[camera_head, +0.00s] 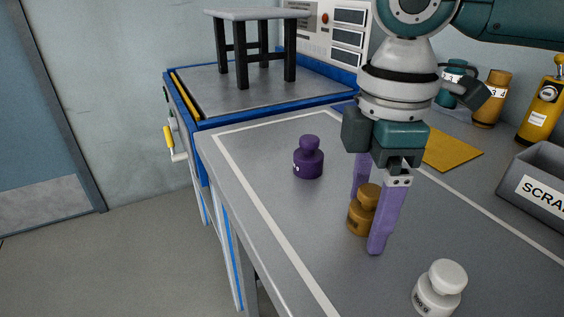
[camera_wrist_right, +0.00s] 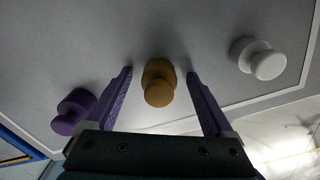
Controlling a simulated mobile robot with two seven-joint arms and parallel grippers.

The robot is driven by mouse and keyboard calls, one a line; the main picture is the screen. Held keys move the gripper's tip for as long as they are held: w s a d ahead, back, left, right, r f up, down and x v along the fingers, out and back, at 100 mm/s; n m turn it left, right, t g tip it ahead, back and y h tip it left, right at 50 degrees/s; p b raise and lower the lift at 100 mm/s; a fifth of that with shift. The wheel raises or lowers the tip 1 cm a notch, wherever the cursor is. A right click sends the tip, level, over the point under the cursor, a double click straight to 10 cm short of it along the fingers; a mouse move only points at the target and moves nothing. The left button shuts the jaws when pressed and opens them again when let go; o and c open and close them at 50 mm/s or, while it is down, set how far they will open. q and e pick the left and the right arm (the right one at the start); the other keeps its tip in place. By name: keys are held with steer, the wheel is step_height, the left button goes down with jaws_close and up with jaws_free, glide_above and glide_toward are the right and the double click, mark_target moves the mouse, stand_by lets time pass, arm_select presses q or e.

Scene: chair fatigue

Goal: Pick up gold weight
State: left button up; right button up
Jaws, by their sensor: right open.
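The gold weight (camera_head: 361,219) stands upright on the grey table, a knobbed cylinder. My right gripper (camera_head: 369,222) points down over it, open, with its purple fingers on either side of the weight. The near finger partly covers the weight in the head view. In the right wrist view the gold weight (camera_wrist_right: 158,82) sits between the open fingers (camera_wrist_right: 160,82), with a gap visible on both sides. My left gripper is not in view.
A purple weight (camera_head: 308,160) stands left of the gripper and a white weight (camera_head: 439,289) stands at the front right. A blue-framed machine (camera_head: 260,90) holds a small stool (camera_head: 258,45) behind.

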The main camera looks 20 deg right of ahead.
jaws_close()
stand_by(0.7)
steer(key=shift+r, duration=0.1)
